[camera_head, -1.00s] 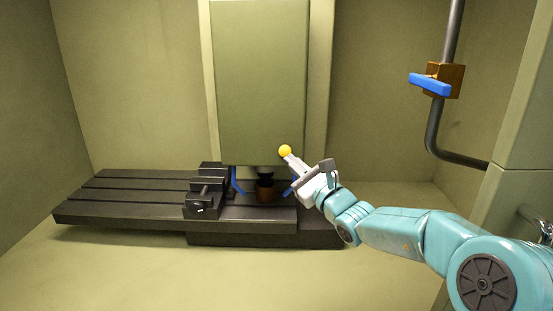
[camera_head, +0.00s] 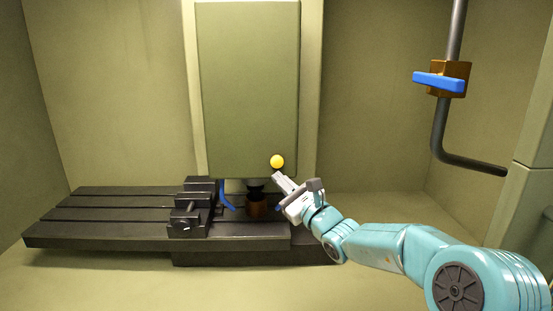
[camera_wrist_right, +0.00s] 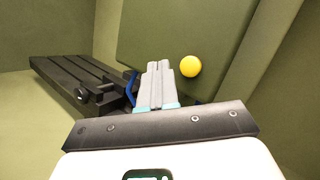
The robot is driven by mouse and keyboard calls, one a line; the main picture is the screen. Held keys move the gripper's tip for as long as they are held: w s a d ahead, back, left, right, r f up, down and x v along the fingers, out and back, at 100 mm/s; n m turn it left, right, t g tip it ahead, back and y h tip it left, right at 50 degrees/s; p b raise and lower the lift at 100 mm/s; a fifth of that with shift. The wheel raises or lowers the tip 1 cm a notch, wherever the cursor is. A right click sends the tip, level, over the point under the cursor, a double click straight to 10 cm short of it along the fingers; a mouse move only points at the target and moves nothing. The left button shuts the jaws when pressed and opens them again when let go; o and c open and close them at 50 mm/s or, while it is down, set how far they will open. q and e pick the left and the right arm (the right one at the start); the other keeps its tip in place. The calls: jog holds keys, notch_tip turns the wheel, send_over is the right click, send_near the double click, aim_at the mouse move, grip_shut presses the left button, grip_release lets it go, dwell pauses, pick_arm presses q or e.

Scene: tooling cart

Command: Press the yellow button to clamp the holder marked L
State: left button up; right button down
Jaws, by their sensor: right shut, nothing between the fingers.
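The yellow button (camera_head: 277,161) is a round knob at the lower right of the green machine head's front panel. It also shows in the wrist view (camera_wrist_right: 190,66), just right of my fingertips. My right gripper (camera_head: 277,176) is shut and empty, its tips just below the button with a small gap in the picture. In the wrist view its fingers (camera_wrist_right: 157,70) are together and point left of the button. A brown cylindrical holder (camera_head: 256,207) sits under the dark spindle nose; no L mark is readable on it. My left gripper is not in view.
A black slotted machine table (camera_head: 110,215) with a black vise (camera_head: 193,208) stands below and left. Blue curved hoses (camera_head: 226,197) flank the spindle. At upper right, a dark pipe (camera_head: 440,130) carries a brown valve with a blue handle (camera_head: 438,81). The floor in front is clear.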

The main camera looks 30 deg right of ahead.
aim_at(277, 162)
jog(key=w+d+p, duration=0.3)
jog(key=w+p, duration=0.1)
jog(key=w, duration=0.1)
jog(key=shift+w+d+r, duration=0.15)
jog(key=shift+w, duration=0.2)
jog(key=shift+w, duration=0.15)
dwell(1.7)
jog(key=shift+w+d, duration=0.25)
jog(key=shift+w, duration=0.05)
